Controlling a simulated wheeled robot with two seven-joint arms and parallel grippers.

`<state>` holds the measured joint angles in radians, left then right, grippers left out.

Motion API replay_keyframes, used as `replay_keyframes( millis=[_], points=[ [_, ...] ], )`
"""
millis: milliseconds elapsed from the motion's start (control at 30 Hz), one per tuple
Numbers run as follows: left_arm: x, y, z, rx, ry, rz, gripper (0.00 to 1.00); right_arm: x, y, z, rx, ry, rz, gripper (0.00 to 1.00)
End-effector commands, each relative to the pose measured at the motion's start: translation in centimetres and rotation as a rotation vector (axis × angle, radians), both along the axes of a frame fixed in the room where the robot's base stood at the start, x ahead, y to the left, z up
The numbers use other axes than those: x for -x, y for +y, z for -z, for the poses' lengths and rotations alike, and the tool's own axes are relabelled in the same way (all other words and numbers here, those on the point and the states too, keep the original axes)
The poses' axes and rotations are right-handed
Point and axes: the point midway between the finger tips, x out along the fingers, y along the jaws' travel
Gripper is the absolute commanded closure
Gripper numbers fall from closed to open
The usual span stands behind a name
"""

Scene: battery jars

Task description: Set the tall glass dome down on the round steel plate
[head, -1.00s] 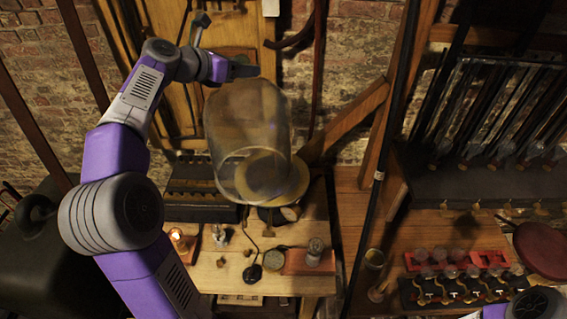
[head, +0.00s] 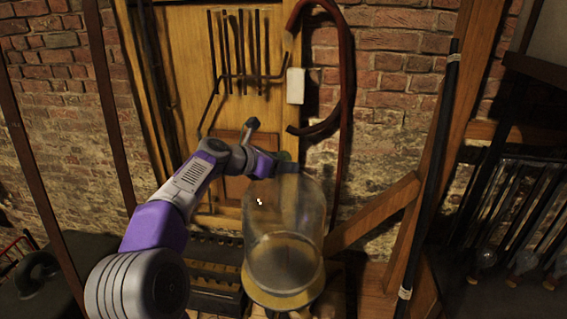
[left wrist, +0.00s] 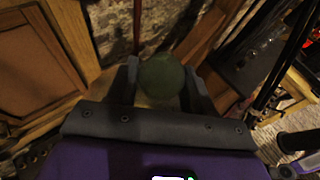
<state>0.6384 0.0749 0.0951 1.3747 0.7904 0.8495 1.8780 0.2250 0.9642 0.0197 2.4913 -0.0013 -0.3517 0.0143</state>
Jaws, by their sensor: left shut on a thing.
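The tall glass dome (head: 284,225) is upright and see-through, in the lower middle of the head view. My left gripper (head: 286,166) is at its top. In the left wrist view, a round greenish knob (left wrist: 161,78) sits between the two fingers of my left gripper (left wrist: 160,88), which is shut on it. The round plate (head: 284,301) looks yellowish and lies below the dome, its front rim showing under the dome's lower edge. I cannot tell whether the dome's rim touches the plate. My right gripper is out of view.
A dark slotted rack (head: 212,268) stands close to the left of the dome. A slanted wooden beam (head: 375,215) rises to the right of it. A wooden panel with hanging rods (head: 240,45) and a brick wall (head: 385,85) are behind.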

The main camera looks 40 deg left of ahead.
Motion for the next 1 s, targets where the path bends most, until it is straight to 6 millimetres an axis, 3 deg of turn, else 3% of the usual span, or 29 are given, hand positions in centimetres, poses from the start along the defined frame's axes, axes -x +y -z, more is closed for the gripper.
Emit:
replay_keyframes(
  millis=[333,600,1000],
  points=[
    [0.0,-0.1,1.9,-0.003,-0.018,-0.003,1.00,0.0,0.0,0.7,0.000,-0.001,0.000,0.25],
    [0.0,-0.1,4.8,-0.003,-0.017,-0.002,1.00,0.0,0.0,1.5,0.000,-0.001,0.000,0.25],
    [0.0,-0.1,5.2,-0.005,-0.018,-0.001,1.00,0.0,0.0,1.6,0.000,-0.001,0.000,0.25]
  ],
)
